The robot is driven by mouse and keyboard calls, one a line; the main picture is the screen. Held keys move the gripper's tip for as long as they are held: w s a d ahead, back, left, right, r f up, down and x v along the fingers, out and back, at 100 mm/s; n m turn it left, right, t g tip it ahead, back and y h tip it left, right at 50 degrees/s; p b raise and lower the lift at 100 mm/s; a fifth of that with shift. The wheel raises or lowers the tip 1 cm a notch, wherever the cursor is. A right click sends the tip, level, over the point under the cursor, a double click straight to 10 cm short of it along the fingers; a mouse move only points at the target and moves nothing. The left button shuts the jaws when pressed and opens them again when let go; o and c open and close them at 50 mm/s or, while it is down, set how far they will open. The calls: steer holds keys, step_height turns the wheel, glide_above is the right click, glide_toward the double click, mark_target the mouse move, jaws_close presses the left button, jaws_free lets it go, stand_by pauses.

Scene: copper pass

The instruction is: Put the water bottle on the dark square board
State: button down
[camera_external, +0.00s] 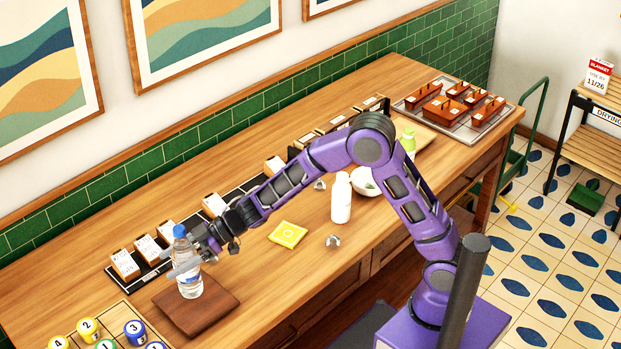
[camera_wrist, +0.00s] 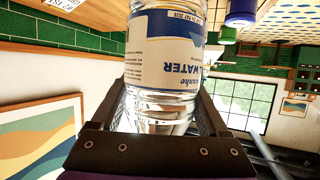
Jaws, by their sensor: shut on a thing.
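The water bottle (camera_external: 187,272) is clear with a blue cap and stands upright over the dark square board (camera_external: 222,296). Its base appears to be at the board's surface, but I cannot tell for certain whether it touches. In the wrist view the bottle (camera_wrist: 165,65), with a white and blue label, sits between the fingers of my gripper (camera_wrist: 160,125).
Numbered balls (camera_external: 88,329) sit in a wooden tray left of the board. Card holders (camera_external: 125,263) line the wall side. A yellow packet (camera_external: 288,234), a white bottle (camera_external: 341,198) and a bowl (camera_external: 363,181) stand to the right. Bare table lies right of the board.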

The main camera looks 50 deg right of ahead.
steer(key=shift+f+b, duration=0.35)
steer(key=shift+f, duration=1.45)
steer(key=shift+f, duration=0.15)
jaws_free()
steer(key=shift+r, duration=0.2)
steer(key=shift+d+r, duration=0.1)
steer(key=shift+d, duration=0.2)
steer(key=p+v, duration=0.1)
steer(key=v, duration=1)
steer(key=shift+s+d, duration=0.15)
steer(key=shift+s, duration=0.1)
